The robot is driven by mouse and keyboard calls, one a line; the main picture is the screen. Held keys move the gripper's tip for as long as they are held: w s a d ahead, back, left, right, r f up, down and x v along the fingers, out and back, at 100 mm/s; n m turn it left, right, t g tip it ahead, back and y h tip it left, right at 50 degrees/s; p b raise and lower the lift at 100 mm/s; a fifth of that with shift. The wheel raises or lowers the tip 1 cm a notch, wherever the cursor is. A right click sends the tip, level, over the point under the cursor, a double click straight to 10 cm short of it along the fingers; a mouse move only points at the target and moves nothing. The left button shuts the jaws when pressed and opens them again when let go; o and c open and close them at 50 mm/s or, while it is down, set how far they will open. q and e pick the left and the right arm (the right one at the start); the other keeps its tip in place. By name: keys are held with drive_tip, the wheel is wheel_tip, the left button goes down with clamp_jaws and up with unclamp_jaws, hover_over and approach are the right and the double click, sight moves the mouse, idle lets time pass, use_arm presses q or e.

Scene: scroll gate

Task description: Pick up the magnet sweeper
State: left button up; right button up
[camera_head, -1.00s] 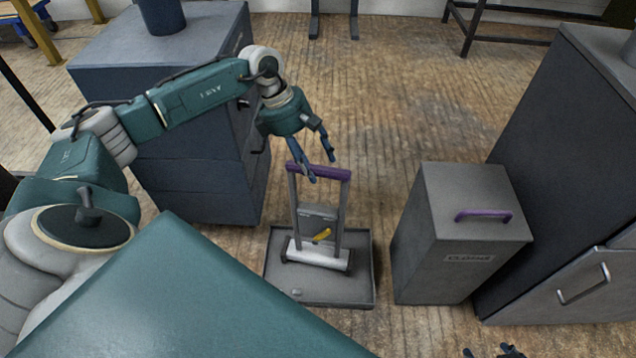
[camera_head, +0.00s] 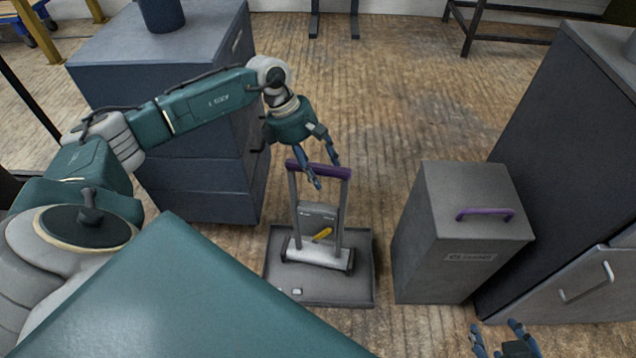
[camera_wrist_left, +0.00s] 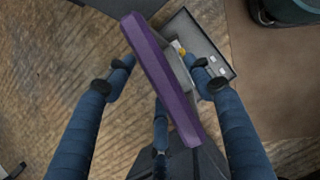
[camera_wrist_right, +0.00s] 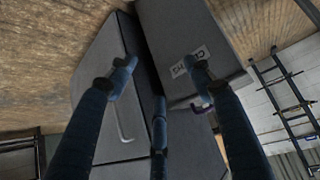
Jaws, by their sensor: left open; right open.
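The magnet sweeper (camera_head: 318,252) stands upright in a shallow grey tray (camera_head: 330,297) on the floor. It has two uprights, a yellow lever (camera_head: 322,234) and a purple handle bar (camera_head: 335,172) across the top. My left gripper (camera_head: 324,172) is open at the handle bar. In the left wrist view the purple handle bar (camera_wrist_left: 160,80) runs diagonally between the open fingers; I cannot tell whether they touch it. My right gripper (camera_head: 502,332) is open and empty low at the right. In the right wrist view its fingers (camera_wrist_right: 160,75) point toward the grey bin.
A grey bin (camera_head: 440,275) with a purple handle (camera_head: 484,214) stands right of the tray. A dark cabinet (camera_head: 560,130) is behind it at the right. A blue-grey cabinet (camera_head: 190,180) stands left of the sweeper. The wooden floor (camera_head: 400,90) beyond is clear.

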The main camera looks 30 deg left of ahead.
use_arm(q)
drive_tip(key=shift+f, duration=0.15)
use_arm(e)
drive_tip(key=shift+w+a+r+t, duration=0.2)
drive_tip(key=shift+w+r+t, duration=0.1)
drive_tip(key=shift+w+r, duration=0.15)
drive_tip(key=shift+w+r, duration=0.15)
drive_tip(key=shift+w, duration=0.2)
use_arm(q)
drive_tip(key=shift+f, duration=0.1)
use_arm(e)
drive_tip(key=shift+a, duration=0.1)
use_arm(q)
drive_tip(key=shift+c, duration=0.5)
clamp_jaws()
drive_tip(key=shift+w, duration=0.15)
use_arm(e)
drive_tip(key=shift+s, duration=0.15)
